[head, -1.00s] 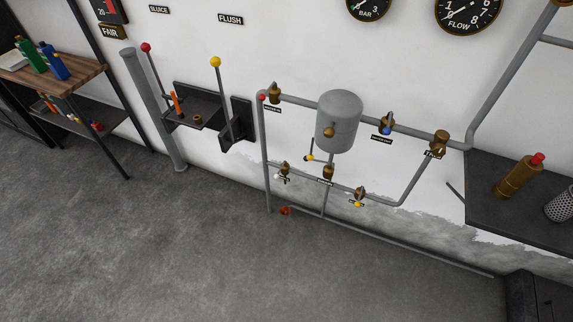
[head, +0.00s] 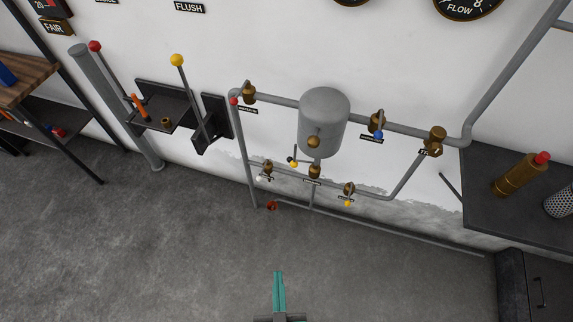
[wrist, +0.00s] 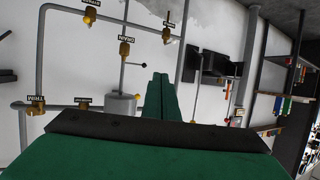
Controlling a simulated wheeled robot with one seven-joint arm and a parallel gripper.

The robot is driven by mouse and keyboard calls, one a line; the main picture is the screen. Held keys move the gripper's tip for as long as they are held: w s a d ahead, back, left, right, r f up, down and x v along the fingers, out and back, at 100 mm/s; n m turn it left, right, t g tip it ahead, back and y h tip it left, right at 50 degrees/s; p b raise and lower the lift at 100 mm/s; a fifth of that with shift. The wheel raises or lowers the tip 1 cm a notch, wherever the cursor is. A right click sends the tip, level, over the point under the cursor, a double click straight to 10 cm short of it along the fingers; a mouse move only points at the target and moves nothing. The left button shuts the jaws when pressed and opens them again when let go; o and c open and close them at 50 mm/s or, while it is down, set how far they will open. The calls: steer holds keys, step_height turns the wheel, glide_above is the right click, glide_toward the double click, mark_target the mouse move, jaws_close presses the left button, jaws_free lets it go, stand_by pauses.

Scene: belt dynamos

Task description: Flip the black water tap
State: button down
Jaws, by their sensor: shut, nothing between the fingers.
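My gripper (head: 279,274) is at the bottom middle of the head view. Its teal fingers are shut together and empty, held apart from the wall pipes. In the wrist view, which looks upside down, the shut fingers (wrist: 160,77) point toward the pipework. There a small lever with a dark, black-looking ball (wrist: 143,65) reaches from a brass valve (wrist: 125,49) on the lower pipe. This looks like the black tap.
Nearby taps have blue (head: 378,135), red (head: 233,101) and white (head: 260,178) ends. The grey tank (head: 323,118) hangs above the lower pipe. A lever with a yellow ball (head: 177,60) stands at left. A dark shelf (head: 490,213) is at right. The floor is clear.

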steer(key=w+a+f+h, duration=0.1)
steer(key=w+f, duration=0.5)
steer(key=w, duration=0.2)
steer(key=m+h, duration=0.5)
glide_toward(289, 162)
steer(key=shift+t, duration=0.4)
steer(key=x, duration=0.6)
steer(key=shift+f, duration=0.4)
steer(key=shift+w+d, duration=0.1)
steer(key=shift+w, duration=0.05)
steer(key=shift+w, duration=1.1)
steer(key=shift+s+a, duration=0.1)
steer(key=shift+a, duration=0.25)
